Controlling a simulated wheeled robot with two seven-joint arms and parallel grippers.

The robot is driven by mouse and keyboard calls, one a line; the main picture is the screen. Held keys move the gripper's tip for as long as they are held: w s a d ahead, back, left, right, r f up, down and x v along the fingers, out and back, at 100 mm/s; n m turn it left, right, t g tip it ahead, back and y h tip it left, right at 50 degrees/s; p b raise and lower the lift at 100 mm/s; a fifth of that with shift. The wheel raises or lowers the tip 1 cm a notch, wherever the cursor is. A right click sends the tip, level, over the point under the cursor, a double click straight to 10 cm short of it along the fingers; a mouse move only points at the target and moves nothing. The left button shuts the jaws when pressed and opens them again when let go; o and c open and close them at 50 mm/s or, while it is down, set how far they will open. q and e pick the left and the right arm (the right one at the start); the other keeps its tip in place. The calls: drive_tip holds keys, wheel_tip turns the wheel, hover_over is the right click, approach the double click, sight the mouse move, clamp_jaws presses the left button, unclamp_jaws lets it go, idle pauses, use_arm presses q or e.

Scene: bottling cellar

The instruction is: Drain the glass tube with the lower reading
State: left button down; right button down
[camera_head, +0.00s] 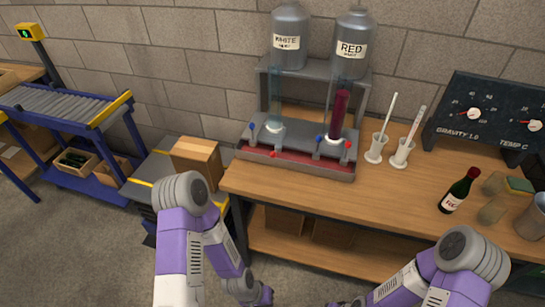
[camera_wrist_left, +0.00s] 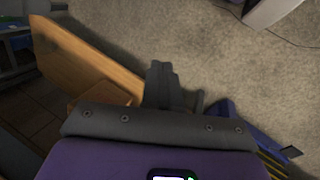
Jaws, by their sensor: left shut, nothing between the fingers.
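Two glass tubes stand on a rack below two grey tanks. The left glass tube (camera_head: 275,98), under the WHITE tank (camera_head: 290,38), looks almost clear, with a little pale liquid near its foot. The right glass tube (camera_head: 334,85), under the RED tank (camera_head: 352,45), holds a tall column of dark red liquid. Small blue and red tap handles (camera_head: 273,154) sit around the feet of both tubes. My left gripper (camera_head: 266,295) is low in front of the bench, away from the tubes; in the left wrist view its fingers (camera_wrist_left: 163,70) are together and empty. My right gripper (camera_head: 336,303) is barely visible at the bottom edge.
The rack's reddish drip tray (camera_head: 300,163) lies on the wooden bench (camera_head: 290,195). A cardboard box (camera_head: 196,158) and blue conveyor (camera_head: 60,105) are left.

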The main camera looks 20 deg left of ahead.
use_arm(q)
drive_tip(key=w+a+r+n+t+b, duration=0.1)
drive_tip(key=w+r+n+t, duration=0.35)
drive_tip(key=w+n, duration=0.35)
drive_tip(key=w+a+r+n+t+b, duration=0.1)
drive_tip(key=w+r+n+t, duration=0.2)
drive_tip(key=w+n+t, duration=0.35)
drive_tip(key=w+a+r+n+t, duration=0.3)
drive_tip(key=w+a+r+n, duration=0.1)
drive_tip(key=r+n, duration=0.3)
drive_tip(key=w+a+r+n+t+y+b, duration=0.1)
drive_tip(key=w+a+r+n+t, duration=0.3)
drive_tip(key=n, duration=0.5)
wheel_tip(320, 180, up, 3)
drive_tip(key=shift+w+a+f+t+y, duration=0.15)
drive_tip(key=shift+w+a+t+y, duration=0.2)
drive_tip(key=shift+w, duration=0.1)
use_arm(e)
drive_tip(key=f, duration=0.3)
drive_tip(key=shift+s+f, duration=0.2)
drive_tip(key=shift+s, duration=0.2)
use_arm(q)
drive_tip(key=shift+w, duration=0.1)
